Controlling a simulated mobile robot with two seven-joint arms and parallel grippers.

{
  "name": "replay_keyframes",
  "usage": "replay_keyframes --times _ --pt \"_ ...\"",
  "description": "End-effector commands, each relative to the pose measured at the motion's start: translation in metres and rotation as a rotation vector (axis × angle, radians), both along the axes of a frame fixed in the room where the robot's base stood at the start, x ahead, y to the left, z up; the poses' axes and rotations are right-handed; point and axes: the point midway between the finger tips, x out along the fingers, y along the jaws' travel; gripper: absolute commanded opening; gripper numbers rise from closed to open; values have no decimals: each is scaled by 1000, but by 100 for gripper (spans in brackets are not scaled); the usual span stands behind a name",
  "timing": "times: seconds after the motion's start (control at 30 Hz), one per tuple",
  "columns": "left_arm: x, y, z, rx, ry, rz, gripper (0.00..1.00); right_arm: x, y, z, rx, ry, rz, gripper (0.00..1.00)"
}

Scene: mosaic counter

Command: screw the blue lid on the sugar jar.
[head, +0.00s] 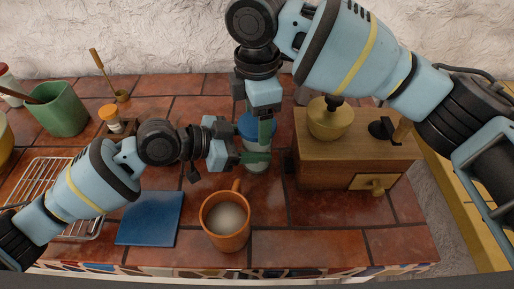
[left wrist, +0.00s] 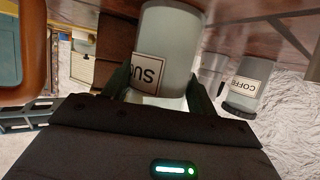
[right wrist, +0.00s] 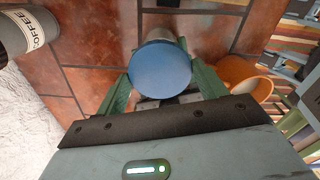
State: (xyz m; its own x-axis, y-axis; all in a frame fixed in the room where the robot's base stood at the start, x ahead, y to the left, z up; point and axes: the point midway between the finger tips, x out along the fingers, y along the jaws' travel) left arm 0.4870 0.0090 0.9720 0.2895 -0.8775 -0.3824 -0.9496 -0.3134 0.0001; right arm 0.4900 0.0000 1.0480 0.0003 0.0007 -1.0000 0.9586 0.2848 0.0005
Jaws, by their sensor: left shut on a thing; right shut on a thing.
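The sugar jar (head: 257,165) stands upright on the tiled counter, pale, with its label partly readable in the left wrist view (left wrist: 167,45). My left gripper (head: 255,157) is shut on the jar's body from the left, one finger on each side. The blue lid (head: 246,126) is above the jar, round and flat in the right wrist view (right wrist: 160,68). My right gripper (head: 264,132) comes from above and is shut on the lid. Its fingers partly hide lid and jar in the head view. I cannot tell whether the lid sits fully on the rim.
An orange mug (head: 226,240) stands in front of the jar. A wooden coffee grinder (head: 335,170) is close on the right. The coffee jar (right wrist: 22,35) shows in both wrist views.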

Motion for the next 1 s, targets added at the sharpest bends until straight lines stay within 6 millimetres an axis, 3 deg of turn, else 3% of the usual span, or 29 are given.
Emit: replay_keyframes --times 0.17,0.2,0.37,0.73,1.0 --pt "1 1 0 1 0 2 0 0 0 0 -1 1 2 43" --pt "1 1 0 1 0 2 0 0 0 0 -1 1 2 72" --pt "1 1 0 1 0 2 0 0 0 0 -1 1 3 92" --pt "1 1 0 1 0 1 0 0 0 5 0 -1 4 92" --pt "0 0 0 1 0 1 0 0 1 35 0 -1 5 92"
